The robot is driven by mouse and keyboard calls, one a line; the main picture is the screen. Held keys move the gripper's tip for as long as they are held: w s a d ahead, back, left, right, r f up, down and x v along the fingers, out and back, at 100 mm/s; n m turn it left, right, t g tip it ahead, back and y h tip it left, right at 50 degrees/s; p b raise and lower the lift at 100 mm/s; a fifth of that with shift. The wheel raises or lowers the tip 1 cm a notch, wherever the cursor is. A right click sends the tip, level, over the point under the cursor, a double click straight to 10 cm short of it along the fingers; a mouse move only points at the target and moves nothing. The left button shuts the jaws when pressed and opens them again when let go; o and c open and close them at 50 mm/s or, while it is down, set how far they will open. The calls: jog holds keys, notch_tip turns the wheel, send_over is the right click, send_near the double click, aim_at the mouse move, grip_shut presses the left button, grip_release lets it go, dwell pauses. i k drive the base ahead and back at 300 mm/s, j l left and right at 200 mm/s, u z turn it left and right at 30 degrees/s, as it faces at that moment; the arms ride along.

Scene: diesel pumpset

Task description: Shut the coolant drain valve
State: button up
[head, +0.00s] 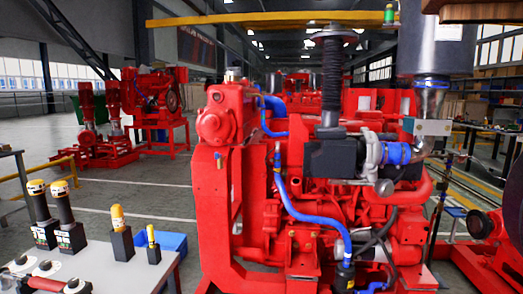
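The red diesel engine (345,190) fills the middle and right of the head view, with blue hoses (295,205) running down its near side. I cannot pick out the coolant drain valve with certainty, nor tell whether it is open or shut. A small blue fitting (219,158) sits on the upright red frame (210,200) at the engine's left end. A small dark fitting with a yellow band (346,263) is at the lower end of a blue hose. My gripper is not in view.
Another red pumpset (150,100) stands farther back. Open floor (125,185) lies left of the engine.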

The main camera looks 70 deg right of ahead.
aim_at(217, 156)
jog(key=z, duration=1.1)
